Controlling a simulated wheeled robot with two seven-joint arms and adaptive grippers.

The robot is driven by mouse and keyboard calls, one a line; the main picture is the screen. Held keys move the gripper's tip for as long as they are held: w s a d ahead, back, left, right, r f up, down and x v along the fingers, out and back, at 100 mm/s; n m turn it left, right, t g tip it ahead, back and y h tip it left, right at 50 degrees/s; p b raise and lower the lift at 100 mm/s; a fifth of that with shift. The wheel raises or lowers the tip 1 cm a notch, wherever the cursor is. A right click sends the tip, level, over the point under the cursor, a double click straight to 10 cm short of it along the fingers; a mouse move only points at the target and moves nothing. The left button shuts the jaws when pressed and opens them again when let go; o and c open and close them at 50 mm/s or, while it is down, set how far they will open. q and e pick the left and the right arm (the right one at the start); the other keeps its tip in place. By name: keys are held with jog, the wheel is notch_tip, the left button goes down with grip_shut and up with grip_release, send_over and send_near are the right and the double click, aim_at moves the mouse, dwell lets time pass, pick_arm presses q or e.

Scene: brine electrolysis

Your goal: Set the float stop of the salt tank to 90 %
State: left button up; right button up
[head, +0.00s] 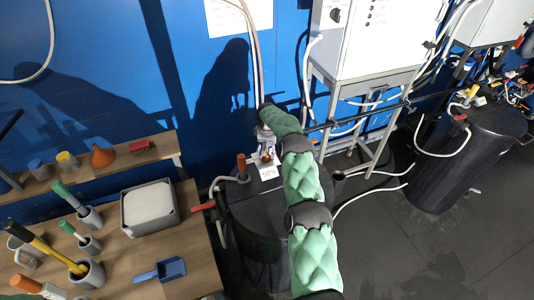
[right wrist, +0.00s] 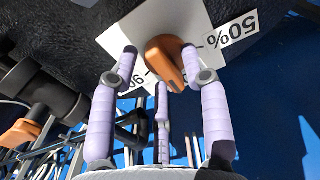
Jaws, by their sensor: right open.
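The salt tank (head: 248,222) is a black drum with a dark lid. On its lid a white scale plate (head: 268,173) stands by my right gripper. In the right wrist view the scale plate (right wrist: 232,22) appears upside down, with "50%" readable and a partly hidden "90". The orange float stop knob (right wrist: 168,58) sits on the plate, its long end lying between these two marks. I cannot tell its exact setting. My right gripper (head: 266,147) is open, with its lilac fingers (right wrist: 160,62) spread around the knob. I see no clear contact. My left gripper is not in view.
An orange-handled fitting (head: 241,167) and a red valve handle (head: 203,206) are at the tank's left. The workbench (head: 190,243) at left holds a grey tray (head: 128,224), a blue scoop (head: 170,268) and tools. A white cabinet (head: 375,45) stands behind; another black drum (head: 455,160) is at right.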

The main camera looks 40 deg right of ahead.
jog(key=shift+f, duration=0.15)
jog(key=shift+c, duration=0.2)
grip_shut()
